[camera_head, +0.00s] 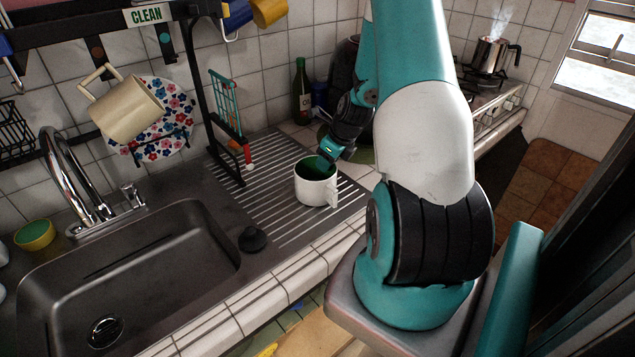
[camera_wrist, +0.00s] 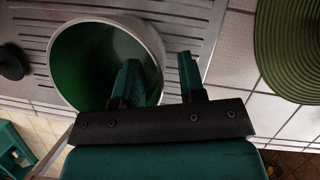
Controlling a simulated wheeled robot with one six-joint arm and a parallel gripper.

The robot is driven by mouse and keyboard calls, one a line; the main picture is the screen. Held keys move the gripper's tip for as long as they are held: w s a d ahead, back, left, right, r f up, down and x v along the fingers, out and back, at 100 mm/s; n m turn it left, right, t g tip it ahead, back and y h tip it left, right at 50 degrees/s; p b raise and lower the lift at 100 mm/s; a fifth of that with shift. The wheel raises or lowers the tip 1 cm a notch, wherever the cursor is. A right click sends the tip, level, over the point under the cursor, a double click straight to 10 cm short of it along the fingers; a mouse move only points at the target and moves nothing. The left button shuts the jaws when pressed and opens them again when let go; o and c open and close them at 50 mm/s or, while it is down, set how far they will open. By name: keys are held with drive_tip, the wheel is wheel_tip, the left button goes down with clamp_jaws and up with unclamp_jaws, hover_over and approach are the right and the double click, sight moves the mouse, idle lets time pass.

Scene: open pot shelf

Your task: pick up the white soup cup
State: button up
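The white soup cup (camera_head: 310,190) stands upright on the ribbed drainboard to the right of the sink. It has a green inside and a handle on its right side in the head view. In the wrist view the cup (camera_wrist: 68,40) shows its round mouth at the left. My gripper (camera_head: 327,155) is at the cup's rim on the far right side. In the wrist view my gripper (camera_wrist: 158,75) is open. One finger reaches over the cup's mouth and the other is outside the wall, with the rim between them. I cannot tell whether either finger touches the cup.
The sink basin (camera_head: 140,262) lies to the left. A black stopper (camera_head: 252,239) sits near the cup. A green bottle (camera_head: 301,92) stands behind, and a round green mat (camera_wrist: 293,45) lies to the right. A rack upright (camera_head: 205,95) stands behind the drainboard.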

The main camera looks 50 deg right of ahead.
clamp_jaws()
idle(1.4)
